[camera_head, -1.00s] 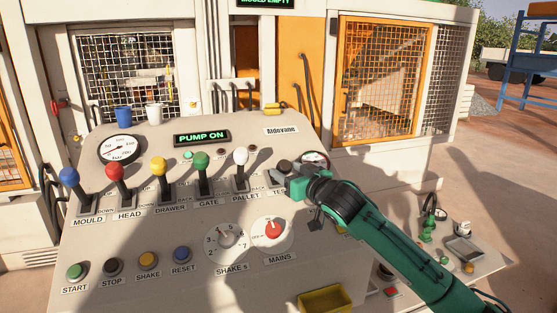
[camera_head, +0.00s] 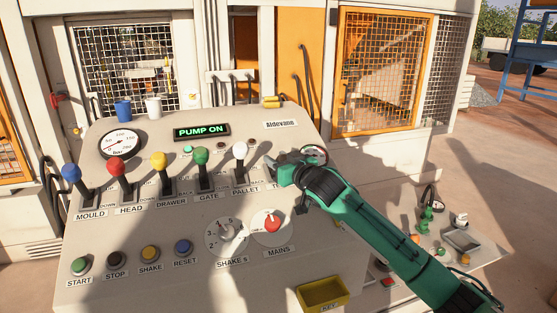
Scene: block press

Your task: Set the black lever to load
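My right gripper (camera_head: 280,166) is over the right end of the lever row on the sloping console, its arm coming in from the lower right. It covers the place of the black lever, whose knob and shaft I cannot make out. The label below that place is mostly covered and only its first letter shows. Whether the fingers are open or closed around the lever is hidden. My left gripper is not in view.
The white pallet lever (camera_head: 239,151) stands just left of my gripper, with green (camera_head: 201,156), yellow, red and blue levers further left. The red mains knob (camera_head: 272,222) lies below. A yellow bin (camera_head: 323,294) is at the front edge.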

